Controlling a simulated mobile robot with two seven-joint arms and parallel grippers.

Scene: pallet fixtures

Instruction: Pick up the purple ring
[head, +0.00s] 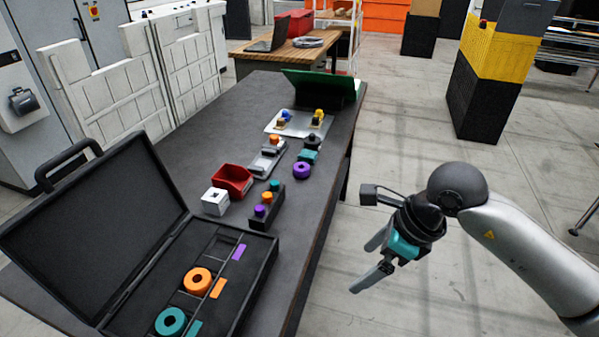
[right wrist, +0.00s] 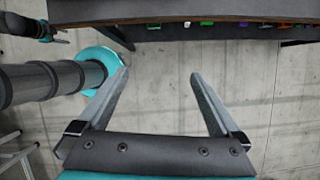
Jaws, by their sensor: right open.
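The purple ring (head: 302,170) lies on the dark table (head: 318,208), near its right edge, just in front of a small teal and black piece (head: 309,153). My right gripper (head: 362,268) is open and empty, off the table's right side over the floor and apart from the ring. In the right wrist view its two fingers (right wrist: 160,75) are spread with only floor between them. The ring cannot be made out in that view; the table edge (right wrist: 220,20) runs along the top. My left gripper is not visible in the head view.
An open black case (head: 255,293) holds orange and teal rings at the near left. A block with coloured knobs (head: 265,217), a red bin (head: 232,181), a white cube (head: 215,201) and a grey tray (head: 290,130) stand on the table.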

